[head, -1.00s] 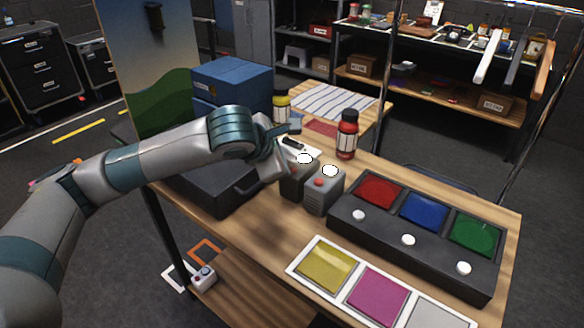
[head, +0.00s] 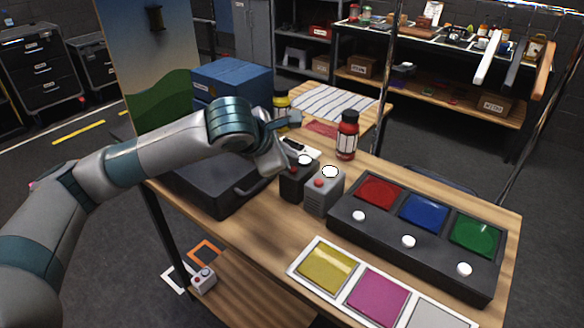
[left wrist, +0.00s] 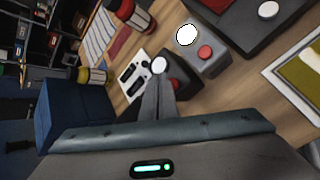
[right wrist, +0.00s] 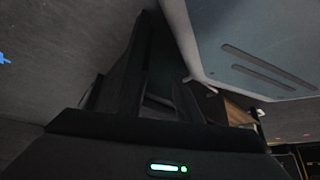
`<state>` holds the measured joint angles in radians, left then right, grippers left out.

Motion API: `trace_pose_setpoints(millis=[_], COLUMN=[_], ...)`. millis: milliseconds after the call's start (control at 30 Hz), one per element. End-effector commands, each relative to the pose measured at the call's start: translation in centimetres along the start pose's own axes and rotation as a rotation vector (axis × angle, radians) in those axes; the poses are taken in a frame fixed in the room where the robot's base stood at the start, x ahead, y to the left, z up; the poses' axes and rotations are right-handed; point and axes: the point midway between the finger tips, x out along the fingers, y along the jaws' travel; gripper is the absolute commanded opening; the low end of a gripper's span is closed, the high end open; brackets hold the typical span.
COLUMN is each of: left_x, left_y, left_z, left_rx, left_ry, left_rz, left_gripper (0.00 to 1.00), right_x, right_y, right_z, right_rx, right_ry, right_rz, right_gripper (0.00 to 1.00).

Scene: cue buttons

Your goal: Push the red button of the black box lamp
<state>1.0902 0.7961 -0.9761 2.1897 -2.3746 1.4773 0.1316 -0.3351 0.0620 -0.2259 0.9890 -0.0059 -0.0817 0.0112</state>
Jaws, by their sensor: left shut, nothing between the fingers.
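A grey box lamp (head: 326,193) with its own red button stands right beside the black one. A red bottle (head: 347,136) stands behind. A black case (head: 205,190) lies left, under my left arm. A black panel with coloured squares (head: 415,250) fills the right.

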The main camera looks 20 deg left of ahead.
Motion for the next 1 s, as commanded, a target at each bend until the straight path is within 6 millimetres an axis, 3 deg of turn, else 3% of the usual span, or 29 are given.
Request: trace_pose_setpoints(millis=[1000], left_x=[-4.2], left_y=[3.0], left_z=[3.1], left_rx=[0.000], left_ry=[0.000], left_rz=[0.000], left_gripper=[0.00], right_x=[-1.6], right_y=[0.0], right_z=[-1.1], right_rx=[0.000], right_ry=[0.000], right_rz=[0.000], right_gripper=[0.31])
